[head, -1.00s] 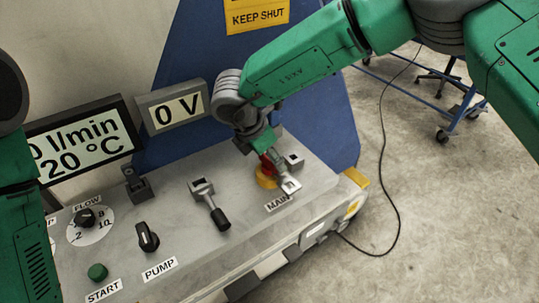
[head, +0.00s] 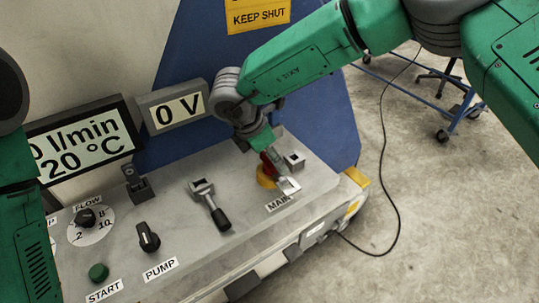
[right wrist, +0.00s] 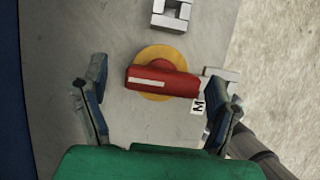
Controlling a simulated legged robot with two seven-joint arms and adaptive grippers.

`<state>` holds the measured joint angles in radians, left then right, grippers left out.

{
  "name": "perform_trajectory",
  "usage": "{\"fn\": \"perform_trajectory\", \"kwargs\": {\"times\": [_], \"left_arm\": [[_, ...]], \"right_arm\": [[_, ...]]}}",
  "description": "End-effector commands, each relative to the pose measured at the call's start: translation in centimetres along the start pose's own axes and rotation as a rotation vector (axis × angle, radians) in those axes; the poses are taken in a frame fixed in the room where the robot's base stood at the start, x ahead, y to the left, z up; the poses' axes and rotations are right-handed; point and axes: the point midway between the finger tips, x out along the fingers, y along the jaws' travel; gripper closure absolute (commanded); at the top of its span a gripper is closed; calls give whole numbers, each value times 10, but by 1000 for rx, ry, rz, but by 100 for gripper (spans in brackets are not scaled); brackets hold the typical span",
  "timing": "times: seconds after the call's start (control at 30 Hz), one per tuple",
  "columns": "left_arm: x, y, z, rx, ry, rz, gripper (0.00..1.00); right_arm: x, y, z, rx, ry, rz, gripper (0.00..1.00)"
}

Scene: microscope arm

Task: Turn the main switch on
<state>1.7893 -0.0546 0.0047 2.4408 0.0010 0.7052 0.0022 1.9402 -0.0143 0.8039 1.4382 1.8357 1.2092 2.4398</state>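The main switch shows in the head view (head: 266,172) as a red handle on a yellow disc, partly hidden by my right gripper (head: 279,174). In the right wrist view, the red handle (right wrist: 165,81) lies nearly crosswise, with a white stripe on it, over the yellow disc (right wrist: 160,54). My right gripper (right wrist: 157,72) is open there, one finger to the left of the handle and one to its right. The left finger is apart from the handle. I cannot tell whether the right finger touches it. Only part of my left arm shows at the left edge; its gripper is out of view.
A grey bracket (head: 294,161) stands close beside the switch. A lever (head: 211,207), a PUMP knob (head: 148,237), a green START button (head: 98,271) and a FLOW dial (head: 91,225) share the panel. A display (head: 180,110) reads 0 V. Open floor lies to the right.

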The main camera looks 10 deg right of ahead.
Motion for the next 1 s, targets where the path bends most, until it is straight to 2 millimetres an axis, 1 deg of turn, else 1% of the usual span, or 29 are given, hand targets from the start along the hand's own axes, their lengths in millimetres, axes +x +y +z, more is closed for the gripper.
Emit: {"fn": "perform_trajectory", "kwargs": {"times": [0.13, 0.27, 0.5, 0.7, 0.83, 1.0], "left_arm": [[-1, 0, 3, 0, 2, 0, 60], [-1, 0, 3, 0, 3, 0, 60], [-1, 0, 3, 0, 3, 0, 60], [-1, 0, 2, 0, 3, 0, 60], [-1, 0, 2, 0, 3, 0, 60], [-1, 0, 2, 0, 3, 0, 60]], "right_arm": [[-4, 0, -1, -1, 1, 0, 19], [-20, 0, 0, -1, 0, 2, 19], [-71, 2, -1, 0, -1, 2, 19], [-105, 3, -1, 0, 0, 1, 19], [-115, 3, -1, 0, -1, -1, 19], [-119, 3, -1, -1, 0, -1, 19]]}}
